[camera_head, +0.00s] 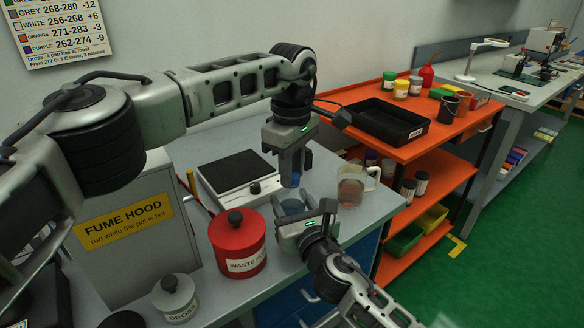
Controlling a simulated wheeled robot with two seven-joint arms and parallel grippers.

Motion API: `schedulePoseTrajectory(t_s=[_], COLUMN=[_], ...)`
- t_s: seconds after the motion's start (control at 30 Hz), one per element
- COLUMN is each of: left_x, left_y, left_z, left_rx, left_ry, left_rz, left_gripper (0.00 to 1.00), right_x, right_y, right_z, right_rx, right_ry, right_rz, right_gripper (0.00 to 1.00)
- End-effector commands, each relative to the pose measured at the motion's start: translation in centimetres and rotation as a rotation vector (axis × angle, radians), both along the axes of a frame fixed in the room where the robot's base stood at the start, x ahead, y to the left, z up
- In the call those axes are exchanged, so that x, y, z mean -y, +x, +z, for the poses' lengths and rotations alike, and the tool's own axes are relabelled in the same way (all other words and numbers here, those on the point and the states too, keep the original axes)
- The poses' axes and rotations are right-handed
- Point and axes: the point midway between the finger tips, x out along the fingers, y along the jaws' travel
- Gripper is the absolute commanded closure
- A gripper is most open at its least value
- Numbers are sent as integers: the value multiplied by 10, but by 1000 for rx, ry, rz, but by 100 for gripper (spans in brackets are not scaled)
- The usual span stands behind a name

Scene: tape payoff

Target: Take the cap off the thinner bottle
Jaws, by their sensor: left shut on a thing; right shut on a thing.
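My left gripper (291,172) points down over the grey bench and is shut on a small blue piece, seemingly the cap (291,181). My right gripper (303,219) comes in from the lower right, just below it, and is shut on a bluish body, seemingly the thinner bottle (292,207). The fingers hide much of both. The cap seems to be above the bottle, but I cannot tell whether they touch.
A red waste pot (238,246) and a grey dross pot (175,299) stand at the front left. A hotplate (236,172) lies behind. A glass jug (352,186) stands close on the right. An orange cart (438,135) carries a black tray (374,122).

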Motion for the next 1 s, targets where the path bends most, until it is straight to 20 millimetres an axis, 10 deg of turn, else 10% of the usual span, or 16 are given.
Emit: schedulePoseTrajectory(t_s=[1.0], left_x=[1], left_y=[-1], left_z=[1], left_rx=[-2], left_ry=[1], left_rz=[2585], left_gripper=[100], right_x=[1], right_y=[0], right_z=[-1], right_rx=[-3], right_ry=[0], right_rz=[-3], right_gripper=[100])
